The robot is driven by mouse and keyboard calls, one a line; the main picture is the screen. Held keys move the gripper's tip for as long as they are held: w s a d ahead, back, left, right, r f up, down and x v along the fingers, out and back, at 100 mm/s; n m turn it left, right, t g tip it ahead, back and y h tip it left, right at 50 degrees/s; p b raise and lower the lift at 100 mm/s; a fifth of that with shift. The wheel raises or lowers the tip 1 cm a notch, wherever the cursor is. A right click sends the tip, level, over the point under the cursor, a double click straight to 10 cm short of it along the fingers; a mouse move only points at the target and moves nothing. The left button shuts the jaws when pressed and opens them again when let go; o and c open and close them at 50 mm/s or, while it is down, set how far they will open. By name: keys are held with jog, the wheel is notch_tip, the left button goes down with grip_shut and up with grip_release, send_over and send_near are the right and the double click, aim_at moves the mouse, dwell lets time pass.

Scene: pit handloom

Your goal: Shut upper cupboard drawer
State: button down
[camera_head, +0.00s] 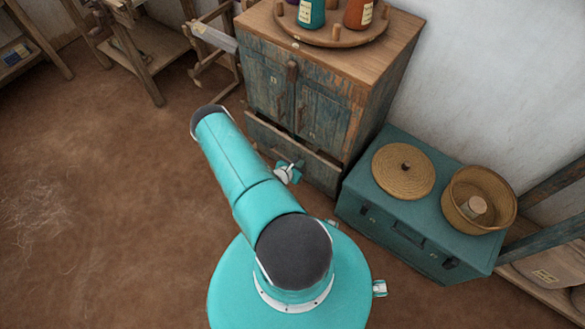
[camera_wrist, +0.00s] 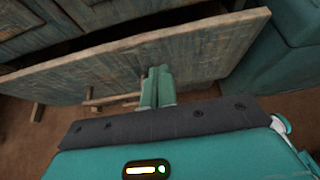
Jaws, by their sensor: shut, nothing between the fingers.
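The weathered blue-grey cupboard (camera_head: 315,105) stands against the wall, with two doors above and a drawer at its lower part. That drawer (camera_head: 300,150) is partly out, with a dark gap behind its front. In the wrist view the drawer front (camera_wrist: 205,55) slants across the picture, and the dark opening shows above its top edge. My gripper (camera_wrist: 157,75) is shut and empty, its teal fingertips close against the drawer front; I cannot tell whether they touch. A wooden handle bar (camera_wrist: 112,98) shows just left of the fingers. My arm hides part of the drawer in the head view.
A teal chest (camera_head: 400,225) with a woven lid and a basket (camera_head: 478,198) stands close on the cupboard's right. A round tray (camera_head: 330,37) with bottles sits on the cupboard top. Wooden frames stand at upper left.

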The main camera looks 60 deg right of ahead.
aim_at(309, 155)
jog(key=shift+s+d, duration=0.15)
jog(key=shift+d, duration=0.85)
jog(key=shift+s+d, duration=0.15)
jog(key=shift+d, duration=0.8)
